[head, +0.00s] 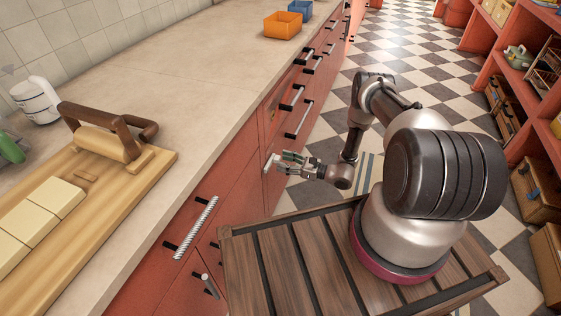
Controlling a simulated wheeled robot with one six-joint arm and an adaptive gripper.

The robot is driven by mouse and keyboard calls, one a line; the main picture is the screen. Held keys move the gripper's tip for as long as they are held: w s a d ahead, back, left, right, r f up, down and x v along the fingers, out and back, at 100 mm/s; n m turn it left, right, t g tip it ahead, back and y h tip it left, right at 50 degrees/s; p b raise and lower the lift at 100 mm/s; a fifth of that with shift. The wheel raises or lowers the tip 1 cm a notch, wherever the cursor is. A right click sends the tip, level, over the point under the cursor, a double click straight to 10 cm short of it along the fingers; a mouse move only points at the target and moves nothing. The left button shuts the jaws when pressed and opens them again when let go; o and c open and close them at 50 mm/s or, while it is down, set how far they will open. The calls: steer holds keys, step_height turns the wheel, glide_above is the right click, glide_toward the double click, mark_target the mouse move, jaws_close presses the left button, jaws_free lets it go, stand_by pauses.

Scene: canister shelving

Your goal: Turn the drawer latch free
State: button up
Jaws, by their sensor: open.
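A red cabinet front (236,165) with drawers runs below the pale counter. My gripper (277,161) is open, its fingers pointing left toward the cabinet face. A pale metal handle end (268,164) shows at the fingertips; I cannot tell whether they touch it. A small yellowish fitting (273,114) sits on the cabinet face above and beyond the gripper. I cannot tell whether it is the drawer latch, and the latch's position is too small to read.
A ridged metal handle (196,228) and a shorter handle (208,285) stick out nearer me. More bar handles (292,98) line the front farther away. The counter holds a wooden board (150,172) and an orange bin (282,25). Red shelves (513,75) stand right across the checkered floor (440,80).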

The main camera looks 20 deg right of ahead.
steer(key=shift+x, duration=1)
jaws_close()
